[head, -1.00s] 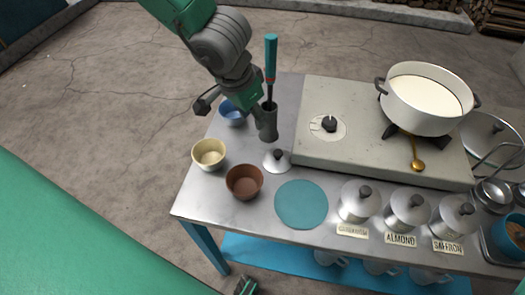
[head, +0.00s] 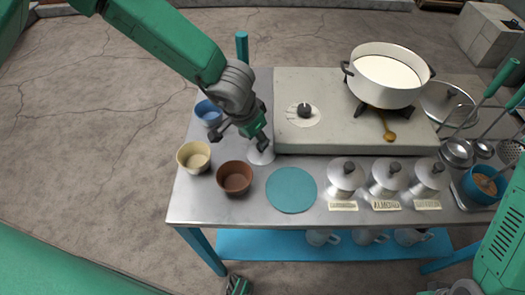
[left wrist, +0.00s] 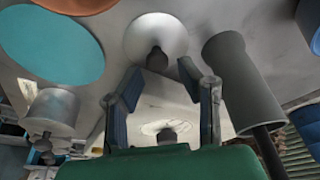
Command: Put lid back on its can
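The lid (head: 258,157), a shallow silver cone with a dark knob, lies on the metal table beside the brown bowl. My left gripper (head: 260,142) is just above it and hides part of it. In the left wrist view the lid (left wrist: 155,32) has its knob pointing toward the gap between the open, empty fingers (left wrist: 161,74); they look apart from it. Three silver cans stand at the front right: the left can (head: 345,178), the almond can (head: 387,178) and the right can (head: 429,176). Each shows a dark knob on top.
A brown bowl (head: 235,178), cream bowl (head: 194,157) and blue bowl (head: 208,113) stand at left. The stove (head: 320,137) holds a milk pot (head: 388,75).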

